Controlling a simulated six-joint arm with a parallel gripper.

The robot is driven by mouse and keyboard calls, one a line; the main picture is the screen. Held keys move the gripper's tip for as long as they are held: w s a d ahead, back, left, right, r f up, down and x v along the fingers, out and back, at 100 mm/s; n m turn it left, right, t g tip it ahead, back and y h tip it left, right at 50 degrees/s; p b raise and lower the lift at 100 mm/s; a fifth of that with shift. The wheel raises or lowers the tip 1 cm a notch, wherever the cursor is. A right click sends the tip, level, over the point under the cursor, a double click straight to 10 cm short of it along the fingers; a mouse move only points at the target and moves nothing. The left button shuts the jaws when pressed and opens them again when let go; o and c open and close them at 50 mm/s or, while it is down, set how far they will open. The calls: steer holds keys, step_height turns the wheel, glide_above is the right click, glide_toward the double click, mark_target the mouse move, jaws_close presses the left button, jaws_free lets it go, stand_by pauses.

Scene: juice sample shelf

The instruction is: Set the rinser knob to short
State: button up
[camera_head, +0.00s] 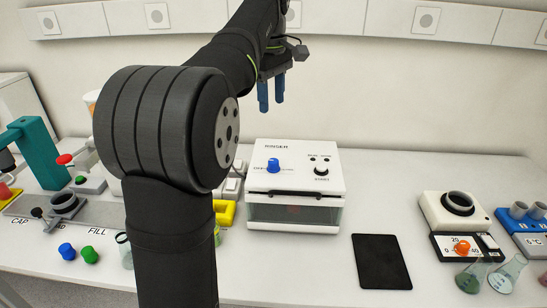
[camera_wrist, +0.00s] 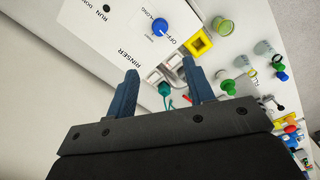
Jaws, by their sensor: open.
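The rinser (camera_head: 295,185) is a white box with a clear lower front, standing on the bench right of my arm in the head view. Its blue knob (camera_head: 273,165) sits on the left of the top panel; a black start button (camera_head: 321,170) is to the right. In the wrist view the blue knob (camera_wrist: 160,27) has a pointer toward printed settings, partly legible as OFF and LONG. Which setting it points at, I cannot tell. My gripper (camera_head: 271,104) is open and empty, well above and behind the rinser. Its blue fingers (camera_wrist: 160,80) show apart in the wrist view.
A black pad (camera_head: 381,262) lies right of the rinser. A white device with an orange knob (camera_head: 462,247) and flasks (camera_head: 507,272) stand further right. Blue and green caps (camera_head: 67,251) lie at left. A yellow block (camera_head: 226,213) is beside the rinser. Space above the rinser is free.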

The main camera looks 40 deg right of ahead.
mark_target(274, 160)
steer(key=shift+n, duration=0.4)
steer(key=f, duration=1.7)
steer(key=shift+s+d+f, duration=0.1)
steer(key=shift+d+f, duration=0.1)
steer(key=c, duration=1)
